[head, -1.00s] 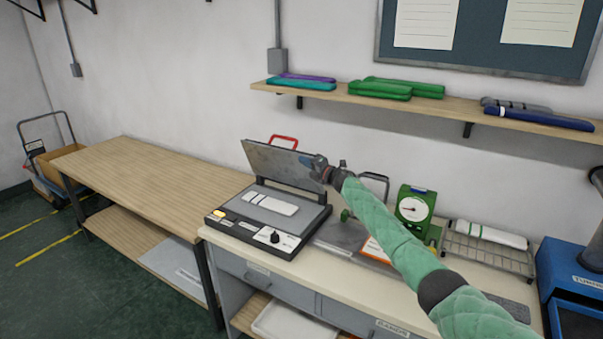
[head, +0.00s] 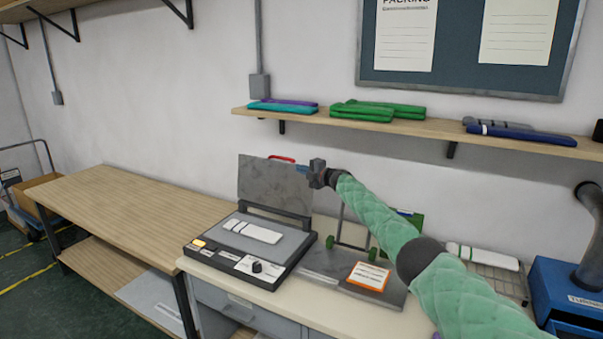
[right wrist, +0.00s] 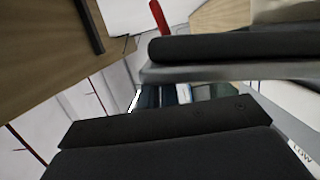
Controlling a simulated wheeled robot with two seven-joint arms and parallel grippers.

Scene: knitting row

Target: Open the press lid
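The press (head: 250,240) is a dark flat machine on the workbench, with a grey bed and a front control panel. Its grey lid (head: 270,185) stands raised, about upright, at the back of the bed. The red handle (head: 284,158) shows just over the lid's top edge, mostly hidden behind it. A folded white piece (head: 252,232) lies on the bed. My right gripper (head: 303,169) is at the lid's upper right corner; contact is unclear. The right wrist view shows dark close-up parts and a red bar (right wrist: 159,16), and does not settle the grip. My left gripper is not in view.
Right of the press stand a grey plate with an upright frame (head: 350,240) and an orange-edged card (head: 368,276). A wooden shelf (head: 420,127) with folded knits runs above. A mostly clear wooden table (head: 120,205) is on the left.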

